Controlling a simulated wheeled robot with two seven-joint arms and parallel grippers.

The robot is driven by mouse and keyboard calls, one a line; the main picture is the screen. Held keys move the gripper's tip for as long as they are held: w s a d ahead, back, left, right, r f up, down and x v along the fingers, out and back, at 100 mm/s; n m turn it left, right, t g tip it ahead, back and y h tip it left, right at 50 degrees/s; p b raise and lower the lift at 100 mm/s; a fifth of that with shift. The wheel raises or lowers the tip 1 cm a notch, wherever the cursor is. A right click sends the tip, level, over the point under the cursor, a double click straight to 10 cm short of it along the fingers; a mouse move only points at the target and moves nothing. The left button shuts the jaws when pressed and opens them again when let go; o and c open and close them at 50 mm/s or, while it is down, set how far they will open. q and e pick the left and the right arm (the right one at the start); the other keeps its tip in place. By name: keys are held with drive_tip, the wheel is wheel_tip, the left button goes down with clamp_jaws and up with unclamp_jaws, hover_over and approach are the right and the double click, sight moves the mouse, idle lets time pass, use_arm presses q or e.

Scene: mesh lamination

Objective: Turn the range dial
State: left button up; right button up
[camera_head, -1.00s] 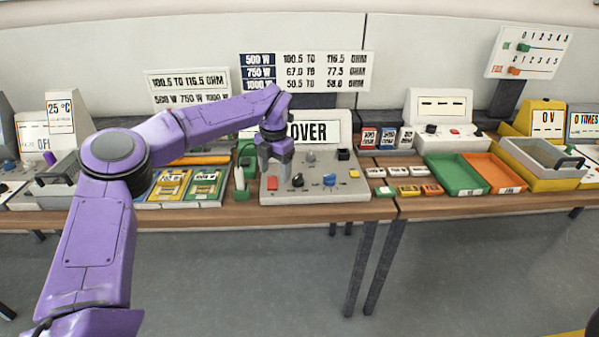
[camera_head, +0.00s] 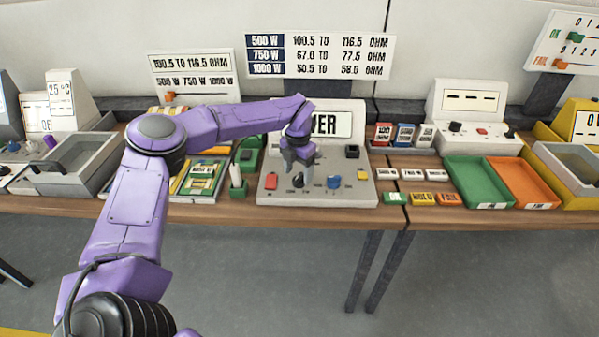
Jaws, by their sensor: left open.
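The grey console (camera_head: 262,194) stands on the bench and carries a black dial (camera_head: 298,181), a blue dial (camera_head: 334,183), a red button (camera_head: 271,181) and a yellow button (camera_head: 362,176). I cannot tell from any readable label which dial is the range dial. My left gripper (camera_head: 298,172) points down over the console, just above and behind the black dial, left of the blue dial. It is open and empty; I cannot tell whether it touches anything. It hides part of the console's rear face. The display (camera_head: 334,125) behind reads "VER", its left end hidden by my arm. My right gripper is out of view.
A black block (camera_head: 352,151) stands at the console's back right. A green holder (camera_head: 238,190) with a white stick is close on its left. Small labelled blocks (camera_head: 412,174), a green tray (camera_head: 452,183) and an orange tray (camera_head: 546,197) lie to the right.

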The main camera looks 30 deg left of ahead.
use_arm(q)
drive_tip(key=shift+w+d+f, duration=0.1)
drive_tip(key=shift+w+f, duration=0.05)
drive_tip(key=shift+f, duration=0.5)
drive_tip(key=shift+w+f, duration=0.1)
drive_tip(key=shift+f, duration=0.5)
drive_tip(key=shift+s+r, duration=0.1)
drive_tip(key=shift+s, duration=0.05)
drive_tip(key=c, duration=1.1)
drive_tip(key=shift+o, duration=0.2)
